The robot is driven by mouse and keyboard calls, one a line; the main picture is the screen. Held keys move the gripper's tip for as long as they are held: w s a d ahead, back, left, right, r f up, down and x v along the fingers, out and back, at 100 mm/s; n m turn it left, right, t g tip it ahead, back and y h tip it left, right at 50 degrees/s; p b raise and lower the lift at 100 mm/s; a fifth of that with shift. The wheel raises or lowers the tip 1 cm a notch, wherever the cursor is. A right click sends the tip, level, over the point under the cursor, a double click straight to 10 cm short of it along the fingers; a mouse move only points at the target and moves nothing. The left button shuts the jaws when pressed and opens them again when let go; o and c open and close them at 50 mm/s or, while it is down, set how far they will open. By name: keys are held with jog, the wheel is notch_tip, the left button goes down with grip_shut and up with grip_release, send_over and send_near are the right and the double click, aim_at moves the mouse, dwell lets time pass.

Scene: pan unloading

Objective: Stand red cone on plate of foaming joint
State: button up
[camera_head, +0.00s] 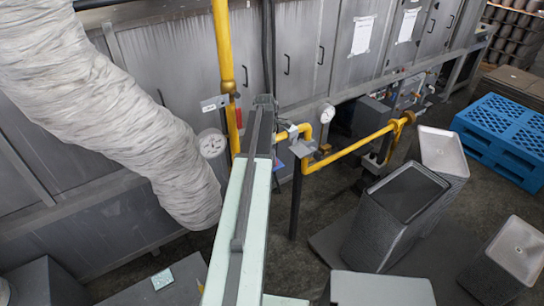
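I see no red cone that I can make out in the head view. A small pale teal square (162,279) lies on a grey surface at the lower left; I cannot tell whether it is the plate of the foaming joint. My gripper is not in view. A long pale green beam with a dark strip runs up the middle and hides part of the floor and wall; I cannot tell for sure whether it is mine.
A thick white duct (110,110) hangs at the left. Yellow pipes (355,149) with gauges run before grey cabinets (295,50). Stacks of grey trays (395,215) stand at the right, near a blue pallet (505,135). Some dark floor between them is clear.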

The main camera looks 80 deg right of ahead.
notch_tip(320, 180, up, 12)
jog(key=w+p, duration=0.1)
jog(key=p, duration=1.1)
jog(key=shift+w, duration=0.25)
jog(key=shift+a, duration=0.1)
